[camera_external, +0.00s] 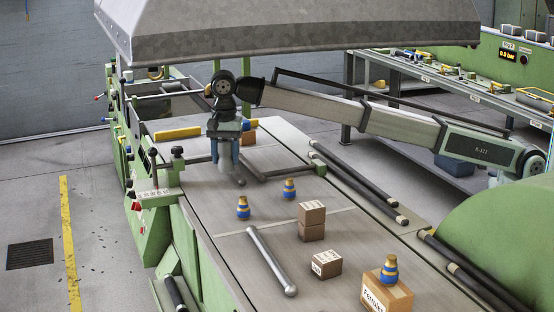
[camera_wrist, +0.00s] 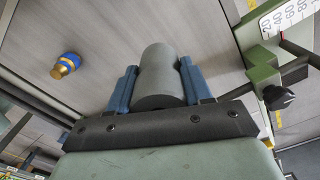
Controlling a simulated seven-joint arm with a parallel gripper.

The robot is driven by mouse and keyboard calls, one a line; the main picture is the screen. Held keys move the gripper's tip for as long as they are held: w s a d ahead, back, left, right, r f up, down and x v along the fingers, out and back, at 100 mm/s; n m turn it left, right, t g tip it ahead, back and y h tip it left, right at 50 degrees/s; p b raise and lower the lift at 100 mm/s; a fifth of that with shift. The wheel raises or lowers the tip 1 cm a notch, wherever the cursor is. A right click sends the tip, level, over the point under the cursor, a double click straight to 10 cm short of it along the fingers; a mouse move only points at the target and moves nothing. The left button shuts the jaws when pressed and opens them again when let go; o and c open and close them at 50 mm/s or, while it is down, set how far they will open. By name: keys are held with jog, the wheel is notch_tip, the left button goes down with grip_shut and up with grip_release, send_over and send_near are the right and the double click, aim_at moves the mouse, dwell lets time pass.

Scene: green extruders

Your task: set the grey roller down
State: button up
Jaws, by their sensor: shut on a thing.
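The grey roller (camera_wrist: 160,77) is a plain, thick grey cylinder. My gripper (camera_wrist: 157,72) is shut on it, with a blue finger on either side, in the wrist view. In the external view my gripper (camera_external: 225,158) points down over the far left part of the table (camera_external: 205,215), and the roller (camera_external: 225,166) shows pale between the fingers. It looks upright. I cannot tell whether its lower end touches the table top.
Brown boxes (camera_external: 312,213) (camera_external: 326,263) and a long grey bar (camera_external: 270,260) lie further front. A dark bar (camera_external: 280,173) and a black-knobbed green post (camera_external: 178,160) flank my gripper. A grey hood (camera_external: 290,30) hangs above.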

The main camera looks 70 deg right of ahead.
jog(key=s+a+r+n, duration=0.1)
jog(key=s+a+r, duration=0.3)
jog(key=s+a, duration=0.45)
jog(key=s+d+n, duration=0.1)
jog(key=s+d, duration=0.3)
jog(key=s, duration=0.8)
jog(key=s+d+f, duration=0.3)
jog(key=s+d, duration=0.2)
jog(key=s, duration=0.3)
jog(key=shift+w+a+f, duration=0.1)
jog(key=shift+f, duration=2.15)
jog(key=shift+a+f, duration=0.1)
jog(key=shift+f, duration=2.15)
jog(key=shift+f, duration=0.15)
jog(key=o, duration=1.2)
